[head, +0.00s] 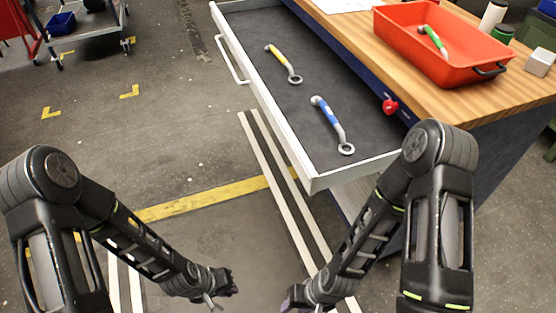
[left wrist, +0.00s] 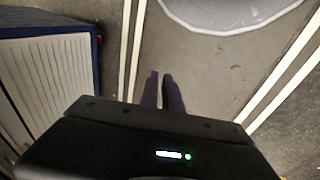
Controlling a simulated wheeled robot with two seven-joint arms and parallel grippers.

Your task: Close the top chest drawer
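The top chest drawer (head: 302,172) is pulled far out of the workbench chest, with a white frame, a dark grey liner and a white bar handle (head: 232,60) on its front. A yellow wrench (head: 284,64) and a blue wrench (head: 332,125) lie in it. My left gripper (head: 211,302) is low at the bottom middle, apart from the drawer. In the left wrist view its two dark fingers (left wrist: 162,92) lie close together, with only a thin gap and nothing held. My right gripper (head: 294,300) is at the bottom edge, mostly cut off; its fingers are unclear.
The wooden bench top (head: 345,38) carries a red tray (head: 424,62) with a green wrench, plus bottles and a white block. A red knob (head: 390,106) sits on the chest side. A grey cart (head: 88,25) stands at the far left. The floor left of the drawer is clear.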

